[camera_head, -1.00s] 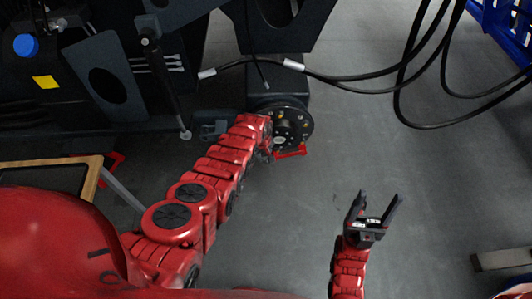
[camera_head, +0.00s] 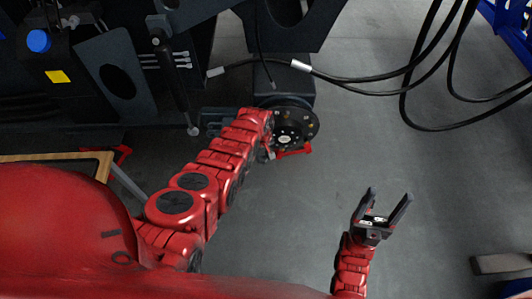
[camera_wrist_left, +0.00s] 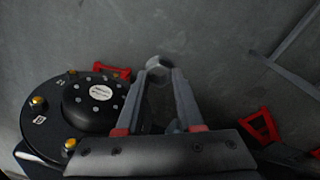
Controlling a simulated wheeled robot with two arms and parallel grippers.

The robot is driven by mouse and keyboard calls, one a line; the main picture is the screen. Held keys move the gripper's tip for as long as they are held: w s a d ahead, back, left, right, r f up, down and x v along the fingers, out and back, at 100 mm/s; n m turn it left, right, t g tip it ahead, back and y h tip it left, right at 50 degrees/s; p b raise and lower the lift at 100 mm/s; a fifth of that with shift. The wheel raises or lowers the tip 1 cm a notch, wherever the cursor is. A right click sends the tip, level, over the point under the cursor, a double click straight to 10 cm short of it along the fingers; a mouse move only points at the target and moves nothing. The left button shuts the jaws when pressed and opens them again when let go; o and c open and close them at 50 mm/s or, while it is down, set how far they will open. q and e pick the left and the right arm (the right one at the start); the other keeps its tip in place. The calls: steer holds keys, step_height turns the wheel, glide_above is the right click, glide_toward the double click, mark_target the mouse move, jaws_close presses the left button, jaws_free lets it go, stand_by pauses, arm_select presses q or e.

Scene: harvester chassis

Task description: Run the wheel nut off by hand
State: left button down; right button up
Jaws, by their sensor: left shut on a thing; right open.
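The wheel hub (camera_head: 298,122) is a dark round flange at the centre of the head view. It also shows at the left of the left wrist view (camera_wrist_left: 52,134), with a domed cap and several yellowish studs or nuts. My left gripper (camera_wrist_left: 158,80) is shut on a grey hexagonal wheel nut (camera_wrist_left: 158,66) between its fingertips. In the wrist view the nut appears beside the hub, apart from its face. In the head view my left arm hides the nut and most of the gripper. My right gripper (camera_head: 388,210) is open and empty above the floor at the lower right.
The dark chassis (camera_head: 120,75) fills the upper left, with hoses (camera_head: 350,78) looping to the right. A red stand part (camera_head: 294,151) lies below the hub. A wood-edged tray (camera_head: 104,165) is at the left. The grey floor right of the hub is clear.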

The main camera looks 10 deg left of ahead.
arm_select(q)
steer(key=shift+s+a+r+p, duration=0.35)
steer(key=shift+a+r+p, duration=0.1)
steer(key=shift+r+p, duration=0.25)
steer(key=shift+s+a+r+g, duration=0.2)
steer(key=shift+a+r+g, duration=0.05)
steer(key=shift+r+g, duration=0.1)
